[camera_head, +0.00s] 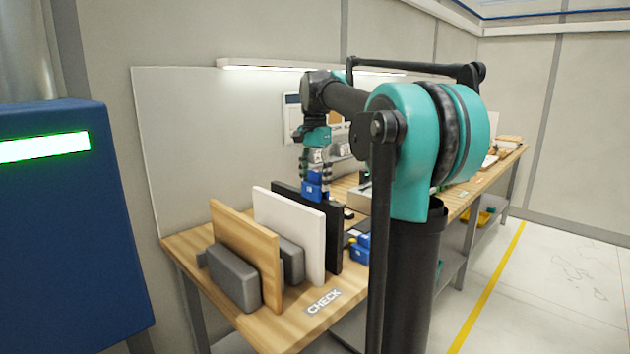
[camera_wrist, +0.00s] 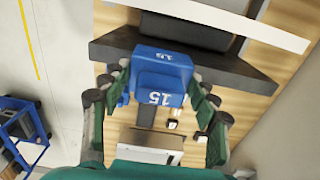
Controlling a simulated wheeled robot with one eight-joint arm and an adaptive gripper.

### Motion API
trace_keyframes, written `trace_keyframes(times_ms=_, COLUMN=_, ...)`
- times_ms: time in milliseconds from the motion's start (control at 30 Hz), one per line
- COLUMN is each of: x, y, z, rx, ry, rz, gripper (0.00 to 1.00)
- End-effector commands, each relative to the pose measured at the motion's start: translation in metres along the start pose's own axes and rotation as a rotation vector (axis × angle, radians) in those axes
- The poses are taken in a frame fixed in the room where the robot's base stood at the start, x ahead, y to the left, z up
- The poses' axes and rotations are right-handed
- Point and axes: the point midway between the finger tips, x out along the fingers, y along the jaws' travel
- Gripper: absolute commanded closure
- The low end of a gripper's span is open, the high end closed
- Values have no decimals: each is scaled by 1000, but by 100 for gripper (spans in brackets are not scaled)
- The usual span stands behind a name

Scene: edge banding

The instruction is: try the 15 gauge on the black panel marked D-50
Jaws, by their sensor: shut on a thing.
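My gripper (camera_head: 315,176) is shut on the blue 15 gauge (camera_head: 313,189), which also shows between my fingers in the wrist view (camera_wrist: 159,83) with a white "15" on it. The black panel (camera_head: 333,241) stands upright on the bench, rearmost of three panels in the head view. Its top edge runs across the wrist view (camera_wrist: 245,75). The gauge is at this top edge and overlaps it in both views. I cannot tell whether its slot is around the edge or just above it. No D-50 mark is readable.
More blue pieces (camera_head: 361,250) lie on the bench right of the black panel. A CHECK label (camera_head: 323,301) is at the front edge.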

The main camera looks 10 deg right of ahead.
Motion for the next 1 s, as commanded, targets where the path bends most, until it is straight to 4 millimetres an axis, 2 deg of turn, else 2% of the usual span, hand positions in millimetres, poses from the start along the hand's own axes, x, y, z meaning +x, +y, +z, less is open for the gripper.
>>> trace_keyframes(times_ms=267, x=-2, y=0, z=0, rx=0, ry=0, rz=0, gripper=78)
trace_keyframes(times_ms=1000, x=-41, y=0, z=0, rx=0, ry=0, rz=0, gripper=78)
